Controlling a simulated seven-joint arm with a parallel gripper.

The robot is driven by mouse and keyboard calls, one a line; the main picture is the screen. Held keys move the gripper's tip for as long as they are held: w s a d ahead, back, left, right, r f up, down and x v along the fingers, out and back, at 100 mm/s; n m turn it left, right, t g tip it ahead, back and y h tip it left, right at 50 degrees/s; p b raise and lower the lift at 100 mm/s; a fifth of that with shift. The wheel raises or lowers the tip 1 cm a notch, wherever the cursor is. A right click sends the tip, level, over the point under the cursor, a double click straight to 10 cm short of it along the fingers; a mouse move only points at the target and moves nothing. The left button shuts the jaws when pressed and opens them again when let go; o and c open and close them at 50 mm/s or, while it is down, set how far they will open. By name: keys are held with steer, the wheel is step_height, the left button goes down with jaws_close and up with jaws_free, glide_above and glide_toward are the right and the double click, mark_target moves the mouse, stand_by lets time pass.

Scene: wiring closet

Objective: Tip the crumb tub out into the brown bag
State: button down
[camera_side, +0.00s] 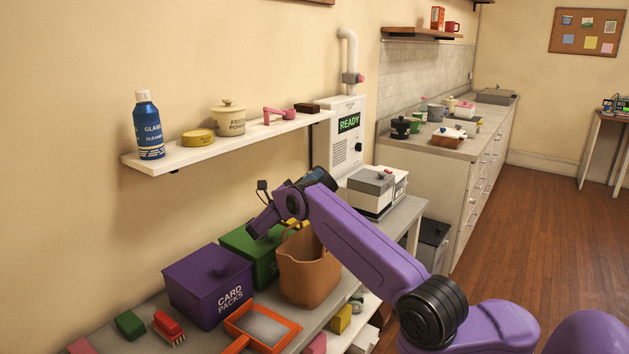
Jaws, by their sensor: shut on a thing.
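A brown open-topped container (307,277), which looks like the brown bag, stands upright on the bench with a handle over its top. My gripper (256,230) is left of the brown container's top, over the green bin (262,262). It points down and to the left. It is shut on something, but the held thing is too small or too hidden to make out. I cannot pick out the crumb tub for sure. I cannot see inside the brown container.
A purple bin labelled CARD PACKS (205,292) stands left of the green bin. An orange dustpan (284,343) and a red brush (169,328) lie in front. A wall shelf (190,156) with bottle and pots hangs above. A grey-white machine (372,190) sits behind to the right.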

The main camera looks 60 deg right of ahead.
mark_target(328, 179)
steer(key=shift+d, duration=0.1)
steer(key=shift+w+d+t+y, duration=0.15)
steer(key=shift+d+t+y, duration=0.15)
steer(key=shift+d+y, duration=0.45)
steer(key=shift+y, duration=0.25)
steer(key=shift+s+d+f+t+y, duration=0.2)
steer(key=shift+s+d+t+y, duration=0.2)
steer(key=shift+s+y, duration=0.25)
steer(key=shift+s+d+f+t+y, duration=0.1)
steer(key=shift+s+d+t+y, duration=0.2)
steer(key=shift+y, duration=0.25)
steer(key=shift+s+d+f+t+y, duration=0.1)
steer(key=shift+s+d+t+y, duration=0.1)
steer(key=shift+d+y, duration=0.25)
steer(key=y, duration=0.1)
steer(key=d+t+y, duration=0.1)
steer(key=s+d+y, duration=0.1)
steer(key=y, duration=0.1)
steer(key=shift+r+t, duration=0.3)
steer(key=shift+r, duration=0.05)
steer(key=shift+s+d+f+t+y, duration=0.15)
steer(key=shift+f+t+y, duration=0.75)
steer(key=shift+y, duration=1.3)
steer(key=shift+w+d+f+t+y, duration=0.15)
steer(key=shift+f+t+y, duration=0.4)
steer(key=shift+t+y, duration=1.1)
steer(key=shift+s+d+f+t+y, duration=0.15)
steer(key=shift+f+t+y, duration=0.45)
steer(key=shift+y, duration=2.1)
